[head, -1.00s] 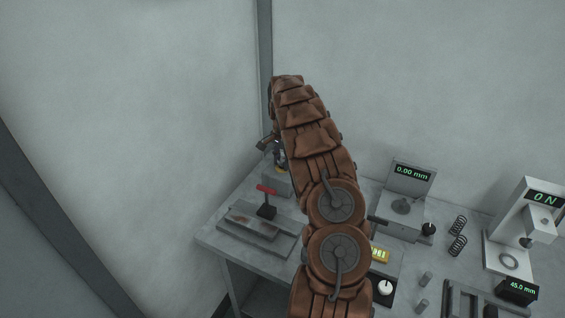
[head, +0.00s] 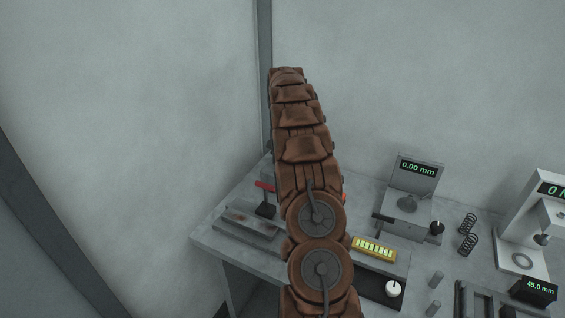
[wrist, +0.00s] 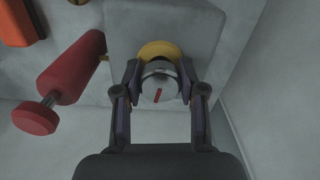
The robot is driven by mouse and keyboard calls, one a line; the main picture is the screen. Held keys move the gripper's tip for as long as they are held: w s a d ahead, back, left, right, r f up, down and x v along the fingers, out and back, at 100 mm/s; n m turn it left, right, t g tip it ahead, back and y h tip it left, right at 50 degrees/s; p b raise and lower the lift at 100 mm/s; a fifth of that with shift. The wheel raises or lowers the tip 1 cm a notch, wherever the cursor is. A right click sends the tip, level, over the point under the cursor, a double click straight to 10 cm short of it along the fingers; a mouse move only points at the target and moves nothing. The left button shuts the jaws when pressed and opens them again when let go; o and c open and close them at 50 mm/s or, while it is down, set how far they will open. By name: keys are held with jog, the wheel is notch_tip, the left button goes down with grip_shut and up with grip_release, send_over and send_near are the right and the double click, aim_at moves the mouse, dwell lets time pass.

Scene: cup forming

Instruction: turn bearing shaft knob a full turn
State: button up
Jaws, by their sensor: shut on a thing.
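In the wrist view, a round silver knob (wrist: 158,76) with a red mark on its face sits in front of a yellow ring (wrist: 158,50) on a grey block (wrist: 195,30). My gripper (wrist: 159,84) is shut on the knob, with one finger on its left side and one on its right. The red mark points nearly straight up and down, leaning slightly. In the head view my arm covers the gripper and the knob.
A red cylindrical handle (wrist: 68,75) stands close to the left of my gripper, and an orange part (wrist: 22,22) lies at upper left.

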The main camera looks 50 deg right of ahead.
jog(key=shift+n, duration=0.3)
jog(key=o, duration=1.1)
jog(key=shift+r, duration=0.1)
jog(key=shift+r, duration=3.65)
